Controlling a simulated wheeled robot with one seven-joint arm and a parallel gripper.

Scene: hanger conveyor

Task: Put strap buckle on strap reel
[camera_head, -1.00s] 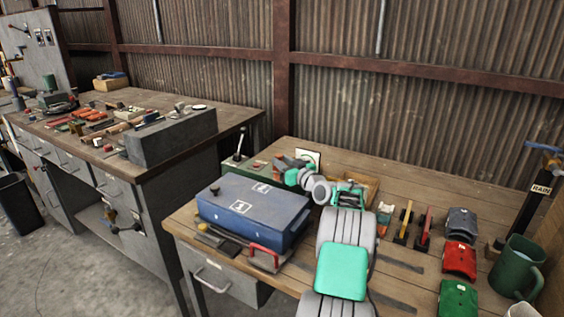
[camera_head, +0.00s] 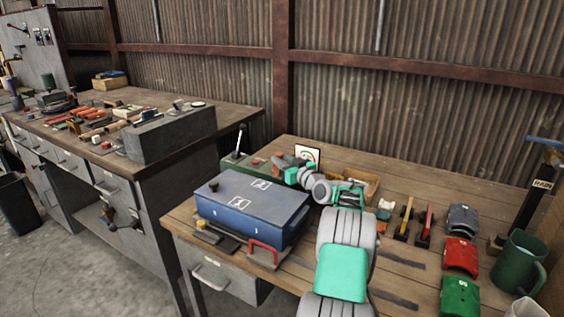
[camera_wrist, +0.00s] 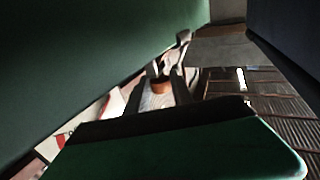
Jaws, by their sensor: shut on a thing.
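My arm reaches over the table, with my gripper (camera_head: 281,164) at its far end beside a low green box (camera_head: 257,174), behind the blue case. The gripper is shut on a small piece, which I take to be the strap buckle. The piece is too small and too hidden by the wrist to make out its shape. In the wrist view a small orange-brown round thing (camera_wrist: 160,85) shows beyond the dark edge of my green wrist part. I cannot tell whether it is held. I cannot clearly pick out the strap reel in either view.
The blue case (camera_head: 250,207) stands close to my forearm. A white card with a dark mark (camera_head: 307,156) and a wooden tray (camera_head: 371,188) are close to the wrist. Yellow-handled (camera_head: 405,220) and red-handled (camera_head: 425,225) tools and a green mug (camera_head: 518,261) stand to the right.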

